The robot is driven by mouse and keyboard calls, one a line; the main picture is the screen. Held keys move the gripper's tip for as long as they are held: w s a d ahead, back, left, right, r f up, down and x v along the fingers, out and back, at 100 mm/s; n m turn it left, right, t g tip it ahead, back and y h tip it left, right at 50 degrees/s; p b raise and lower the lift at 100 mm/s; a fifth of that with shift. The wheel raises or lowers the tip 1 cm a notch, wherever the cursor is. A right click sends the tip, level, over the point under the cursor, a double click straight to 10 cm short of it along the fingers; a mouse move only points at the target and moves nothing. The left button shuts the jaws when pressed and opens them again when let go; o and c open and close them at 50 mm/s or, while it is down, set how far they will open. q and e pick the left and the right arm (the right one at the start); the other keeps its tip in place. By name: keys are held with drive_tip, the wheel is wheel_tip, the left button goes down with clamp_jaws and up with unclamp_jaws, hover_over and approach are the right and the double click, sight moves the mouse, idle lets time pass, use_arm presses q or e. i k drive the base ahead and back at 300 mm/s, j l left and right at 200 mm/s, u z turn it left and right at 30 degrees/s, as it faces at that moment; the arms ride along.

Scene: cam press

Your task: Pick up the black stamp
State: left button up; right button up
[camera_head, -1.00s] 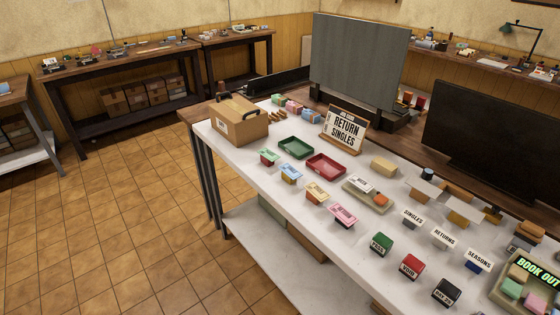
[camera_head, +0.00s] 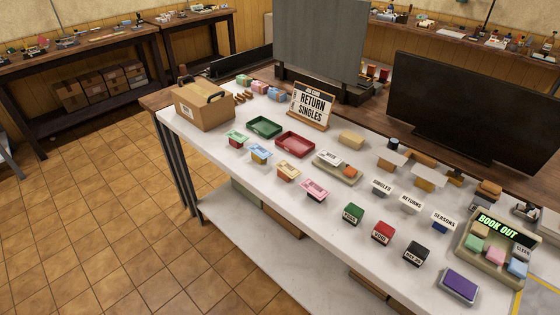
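The black stamp (camera_head: 417,251) is a small dark block with a white label on its front, near the front edge of the white table (camera_head: 222,159). It stands at the right end of a row with a red stamp (camera_head: 383,231) and a green stamp (camera_head: 352,213). A purple pad (camera_head: 460,285) lies to its right, nearer the front corner. Nothing covers the black stamp. Neither of my grippers is in the picture.
A green tray (camera_head: 264,126), a red tray (camera_head: 293,144) and a cardboard box (camera_head: 203,106) are on the left half. A "BOOK OUT" tray (camera_head: 466,245) with coloured blocks is at right. Small label signs (camera_head: 411,202) stand behind the stamps. Tiled floor lies open at left.

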sight(415, 254)
drive_tip(key=z, duration=1.35)
